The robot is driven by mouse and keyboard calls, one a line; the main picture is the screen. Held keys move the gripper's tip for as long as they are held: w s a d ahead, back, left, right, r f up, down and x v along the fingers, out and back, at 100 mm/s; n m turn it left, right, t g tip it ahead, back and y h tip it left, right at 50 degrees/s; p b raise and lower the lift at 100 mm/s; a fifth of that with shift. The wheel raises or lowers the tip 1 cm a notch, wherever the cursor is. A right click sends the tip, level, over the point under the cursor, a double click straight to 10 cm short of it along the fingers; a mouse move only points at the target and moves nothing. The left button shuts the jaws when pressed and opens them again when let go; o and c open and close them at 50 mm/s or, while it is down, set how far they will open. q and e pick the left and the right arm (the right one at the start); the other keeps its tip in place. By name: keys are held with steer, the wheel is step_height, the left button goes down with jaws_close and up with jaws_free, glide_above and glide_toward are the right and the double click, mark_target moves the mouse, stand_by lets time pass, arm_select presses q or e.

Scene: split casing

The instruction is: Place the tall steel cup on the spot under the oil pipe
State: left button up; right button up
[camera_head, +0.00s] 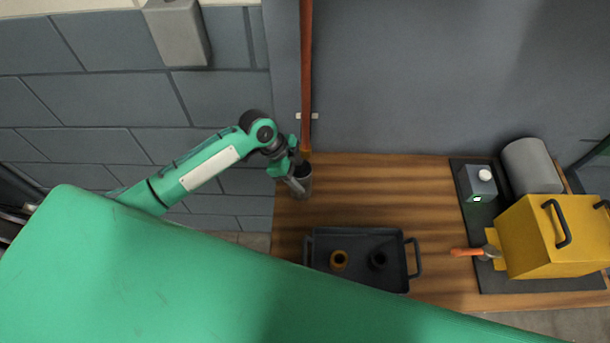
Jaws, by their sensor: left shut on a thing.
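The tall steel cup (303,182) is at the left back edge of the wooden table, directly below the lower end of the reddish-brown oil pipe (306,80). My left gripper (294,183) is shut on the cup from its left side. The cup looks upright, and its dark open top shows near the pipe's end. I cannot tell whether its base touches the table. The spot under the pipe is hidden by the cup and gripper. My right gripper is not in view.
At right, a black mat (475,222) bears a yellow casing (535,240), a grey cylinder (531,165), a small grey box (477,185) and an orange-handled tool (467,252). The table's middle is clear.

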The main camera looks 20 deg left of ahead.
arm_select(q)
steer(key=shift+d+f, duration=0.4)
steer(key=shift+d, duration=0.2)
steer(key=shift+w+d+f, duration=0.1)
steer(key=shift+d+f, duration=0.1)
steer(key=shift+f, duration=0.1)
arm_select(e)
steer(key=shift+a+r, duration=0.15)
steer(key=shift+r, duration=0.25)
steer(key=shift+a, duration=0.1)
arm_select(q)
steer(key=o, duration=1.1)
steer(key=shift+f, duration=0.1)
steer(key=shift+c, duration=0.2)
